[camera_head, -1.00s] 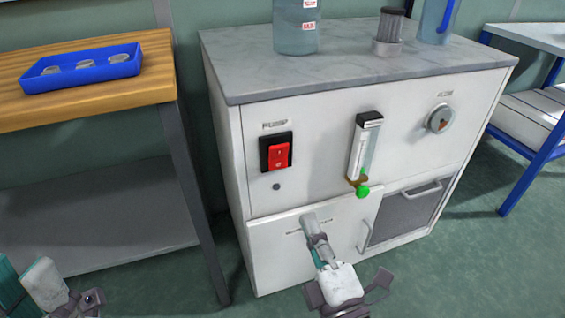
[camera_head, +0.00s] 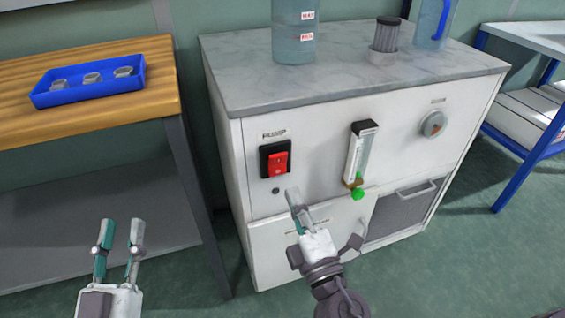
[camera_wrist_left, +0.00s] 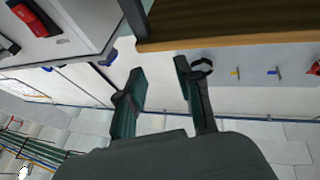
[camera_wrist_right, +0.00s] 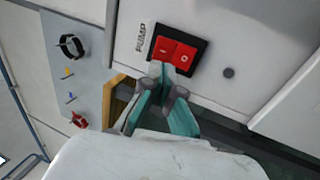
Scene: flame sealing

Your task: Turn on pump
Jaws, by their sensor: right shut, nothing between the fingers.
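The red pump switch (camera_head: 277,160) sits in a black frame under the word PUMP on the white cabinet's front. It also shows in the right wrist view (camera_wrist_right: 174,52), where my right gripper's closed tips (camera_wrist_right: 162,72) appear just beside its lower edge; I cannot tell whether they touch. In the head view my right gripper (camera_head: 292,195) is shut and empty, below and slightly right of the switch. My left gripper (camera_head: 121,222) is open and empty at the lower left, with its fingers pointing up. It shows open in the left wrist view too (camera_wrist_left: 160,85).
A flowmeter with a green knob (camera_head: 358,194) and a round dial (camera_head: 433,123) are to the right on the cabinet. A bottle (camera_head: 294,30) stands on its marble top (camera_head: 340,75). A wooden table (camera_head: 60,110) with a blue tray (camera_head: 50,99) is at the left.

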